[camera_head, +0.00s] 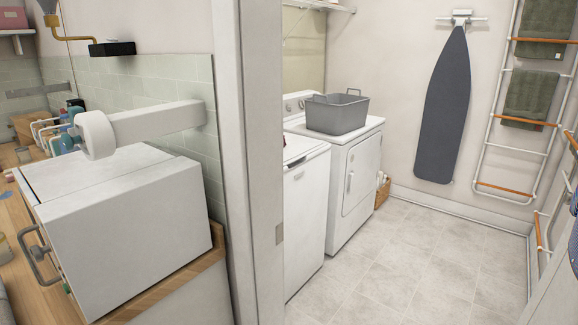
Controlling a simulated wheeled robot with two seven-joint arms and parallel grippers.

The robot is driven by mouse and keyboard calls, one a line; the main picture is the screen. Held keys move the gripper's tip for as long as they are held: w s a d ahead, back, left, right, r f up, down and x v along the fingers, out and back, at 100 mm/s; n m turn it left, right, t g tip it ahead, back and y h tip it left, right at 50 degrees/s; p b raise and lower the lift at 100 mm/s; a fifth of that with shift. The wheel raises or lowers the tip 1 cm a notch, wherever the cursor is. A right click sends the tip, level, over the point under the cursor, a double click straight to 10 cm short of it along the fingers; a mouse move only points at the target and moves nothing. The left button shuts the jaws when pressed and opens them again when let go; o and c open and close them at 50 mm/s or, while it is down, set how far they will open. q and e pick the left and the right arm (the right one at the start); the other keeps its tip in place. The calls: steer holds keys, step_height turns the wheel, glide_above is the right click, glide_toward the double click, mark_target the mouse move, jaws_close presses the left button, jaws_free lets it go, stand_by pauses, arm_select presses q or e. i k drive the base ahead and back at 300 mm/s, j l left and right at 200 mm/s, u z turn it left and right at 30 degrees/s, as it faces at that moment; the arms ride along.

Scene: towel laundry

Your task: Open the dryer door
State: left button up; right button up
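The white dryer (338,209) stands in the laundry room beyond the doorway, against the left wall. Its front door (362,172) looks shut and faces right into the room. A light handle (349,182) sits on the left part of that door. A grey laundry basket (337,116) rests on top of the dryer. Neither of my grippers shows in this view, so I cannot see whether they are open or shut.
A white washer (307,225) stands nearer, beside the dryer. The door frame (256,180) borders the opening. A white box-shaped appliance (135,230) sits on the wooden counter (150,297) at left. The tiled floor (410,265) is clear. An ironing board (446,105) hangs behind.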

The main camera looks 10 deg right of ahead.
mark_target(362, 161)
steer(key=i+l+z, duration=0.45)
steer(key=i+z, duration=0.25)
steer(key=i, duration=0.2)
steer(key=i+z, duration=0.35)
steer(key=i, duration=0.15)
steer(key=i+u, duration=0.1)
steer(key=i, duration=0.4)
steer(key=i+l, duration=0.15)
steer(key=i, duration=0.4)
steer(key=i+u, duration=0.15)
steer(key=i, duration=0.35)
steer(key=i+l+u, duration=0.1)
steer(key=i, duration=0.4)
steer(key=l, duration=0.1)
